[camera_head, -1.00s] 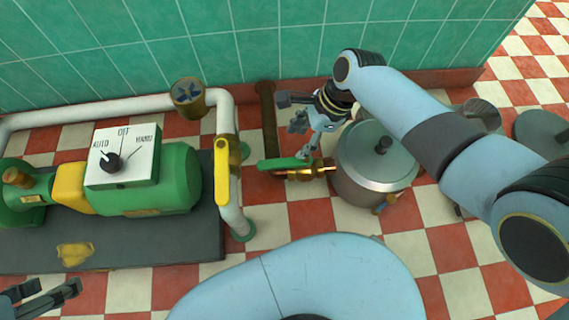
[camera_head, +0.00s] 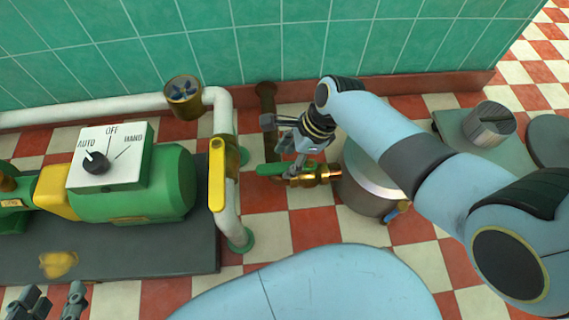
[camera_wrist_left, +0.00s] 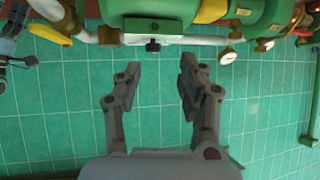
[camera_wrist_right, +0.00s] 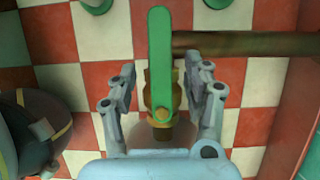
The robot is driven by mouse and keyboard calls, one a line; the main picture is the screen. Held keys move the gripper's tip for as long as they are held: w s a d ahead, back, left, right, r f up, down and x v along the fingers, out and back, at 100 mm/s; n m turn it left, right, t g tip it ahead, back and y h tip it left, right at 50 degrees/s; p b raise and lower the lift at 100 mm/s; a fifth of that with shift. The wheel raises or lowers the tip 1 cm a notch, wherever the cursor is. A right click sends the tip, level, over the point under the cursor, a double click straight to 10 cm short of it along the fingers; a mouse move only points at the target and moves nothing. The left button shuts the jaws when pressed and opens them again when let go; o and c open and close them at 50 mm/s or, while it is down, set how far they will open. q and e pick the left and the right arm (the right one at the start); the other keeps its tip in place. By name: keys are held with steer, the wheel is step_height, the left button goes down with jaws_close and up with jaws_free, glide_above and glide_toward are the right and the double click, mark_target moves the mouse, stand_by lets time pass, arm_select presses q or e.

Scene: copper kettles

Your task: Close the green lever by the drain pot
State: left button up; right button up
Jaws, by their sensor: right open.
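The green lever (camera_head: 270,169) sits on a brass valve (camera_head: 314,175) at the left side of the steel drain pot (camera_head: 362,192). The lever lies in line with the valve body, its free end pointing left, away from the pot. My right gripper (camera_head: 284,158) is at the lever. In the right wrist view, the green lever (camera_wrist_right: 160,45) runs between the two spread fingers (camera_wrist_right: 161,75), with a gap on each side. My right arm hides part of the pot. My left gripper (camera_head: 52,302) is open and empty at the lower left, facing the tiled wall in its wrist view.
A yellow lever (camera_head: 217,175) is on the white pipe (camera_head: 228,120) left of the green one. A green pump with a switch box (camera_head: 112,158) stands further left. A dark pipe (camera_wrist_right: 230,41) runs from the valve area toward the wall. A grey knurled knob (camera_head: 489,124) is at right.

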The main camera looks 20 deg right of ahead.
steer(key=shift+b+x, duration=0.65)
steer(key=shift+x, duration=0.45)
arm_select(q)
steer(key=w+r+t, duration=0.4)
steer(key=w+r, duration=0.2)
steer(key=r, duration=0.1)
steer(key=shift+d+r+m+t+h, duration=0.15)
steer(key=shift+d+m+t+h, duration=0.15)
steer(key=shift+d+m+h, duration=0.15)
arm_select(e)
steer(key=shift+c, duration=0.3)
jaws_close()
